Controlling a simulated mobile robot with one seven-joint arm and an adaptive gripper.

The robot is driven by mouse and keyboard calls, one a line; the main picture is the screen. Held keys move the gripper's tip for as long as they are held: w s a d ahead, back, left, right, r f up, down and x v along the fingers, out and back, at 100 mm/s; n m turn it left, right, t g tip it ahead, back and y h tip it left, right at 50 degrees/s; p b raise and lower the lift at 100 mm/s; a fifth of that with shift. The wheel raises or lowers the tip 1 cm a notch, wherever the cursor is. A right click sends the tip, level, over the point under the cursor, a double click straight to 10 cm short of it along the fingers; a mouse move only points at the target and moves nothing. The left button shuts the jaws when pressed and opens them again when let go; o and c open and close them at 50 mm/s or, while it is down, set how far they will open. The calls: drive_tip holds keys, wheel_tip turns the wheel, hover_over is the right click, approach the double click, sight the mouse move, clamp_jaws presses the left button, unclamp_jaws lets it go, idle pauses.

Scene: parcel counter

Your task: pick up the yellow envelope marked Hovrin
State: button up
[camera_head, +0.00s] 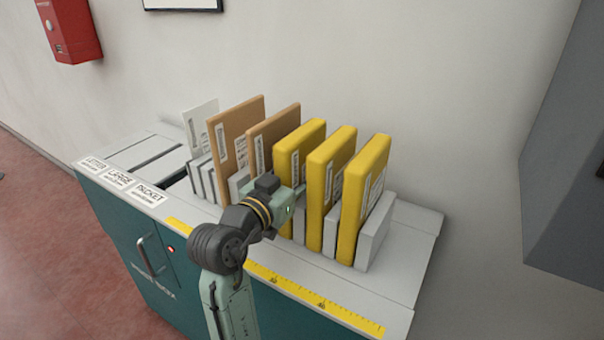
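Three thick yellow envelopes stand upright side by side in a rack on the counter: a left one (284,160), a middle one (316,195) and a right one (350,205). Each has a white label on its side, but the print is too small to read, so I cannot tell which is marked Hovrin. My gripper (293,197) is at the front of the left yellow envelope and hides its lower part. I cannot tell whether it touches the envelope or whether its fingers are open or shut.
Two brown envelopes (236,135) (272,138) and a white one (200,117) stand to the left. Light grey dividers (375,233) separate the slots. A yellow ruler strip (310,296) runs along the front edge of the counter (408,262). A wall is behind; a grey cabinet (570,150) is at right.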

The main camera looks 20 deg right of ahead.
drive_tip(key=shift+w+d, duration=0.25)
drive_tip(key=shift+c, duration=0.3)
clamp_jaws()
